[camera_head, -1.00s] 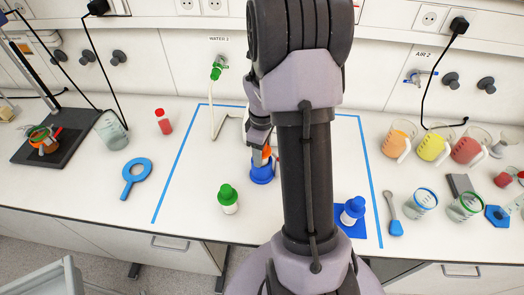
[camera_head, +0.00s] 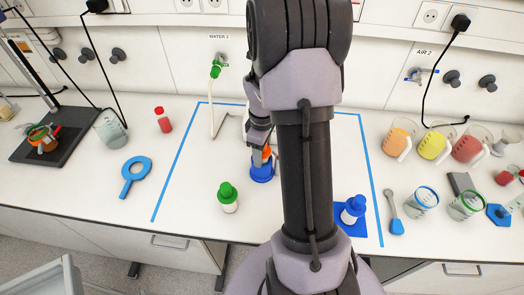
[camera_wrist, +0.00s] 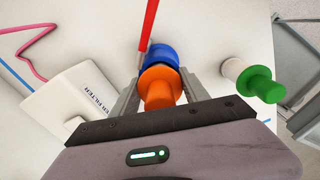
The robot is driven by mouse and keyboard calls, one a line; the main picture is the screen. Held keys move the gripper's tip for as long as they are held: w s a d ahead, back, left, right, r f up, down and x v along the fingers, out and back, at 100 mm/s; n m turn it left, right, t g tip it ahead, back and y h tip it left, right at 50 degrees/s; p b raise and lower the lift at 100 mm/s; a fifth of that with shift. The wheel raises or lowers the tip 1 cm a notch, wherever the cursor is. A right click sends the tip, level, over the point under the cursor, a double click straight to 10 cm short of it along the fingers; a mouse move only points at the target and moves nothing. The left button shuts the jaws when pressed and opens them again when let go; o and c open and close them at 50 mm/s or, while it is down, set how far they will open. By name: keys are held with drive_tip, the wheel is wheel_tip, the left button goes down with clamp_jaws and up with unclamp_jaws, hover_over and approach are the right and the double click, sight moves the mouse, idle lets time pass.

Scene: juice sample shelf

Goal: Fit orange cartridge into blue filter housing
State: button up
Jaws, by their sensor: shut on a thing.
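The orange cartridge (camera_wrist: 160,88) is between the two fingers of my gripper (camera_wrist: 160,80), which is shut on it. The blue filter housing (camera_wrist: 163,54) is directly behind the cartridge's far end in the wrist view. In the head view, the blue housing (camera_head: 262,174) stands on the bench inside the blue tape outline, with a bit of the orange cartridge (camera_head: 267,152) just above it and my gripper (camera_head: 259,150) over it. The cartridge hides the housing's opening, so I cannot tell how deep it sits. My arm covers part of this area.
A green-capped bottle (camera_head: 228,198) stands front-left of the housing. A blue-capped bottle (camera_head: 353,209) stands on a blue square to the right. A white box (camera_wrist: 72,108) and a red rod-like thing (camera_wrist: 149,22) are near my gripper. The left part inside the tape is clear.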

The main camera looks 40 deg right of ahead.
drive_tip(key=shift+r+p, duration=2.1)
drive_tip(key=shift+r, duration=0.6)
drive_tip(key=shift+f+b, duration=2)
drive_tip(key=shift+f, duration=0.8)
drive_tip(key=shift+r+p, duration=2.3)
drive_tip(key=shift+r, duration=0.5)
drive_tip(key=o, duration=1.6)
drive_tip(key=shift+c, duration=0.2)
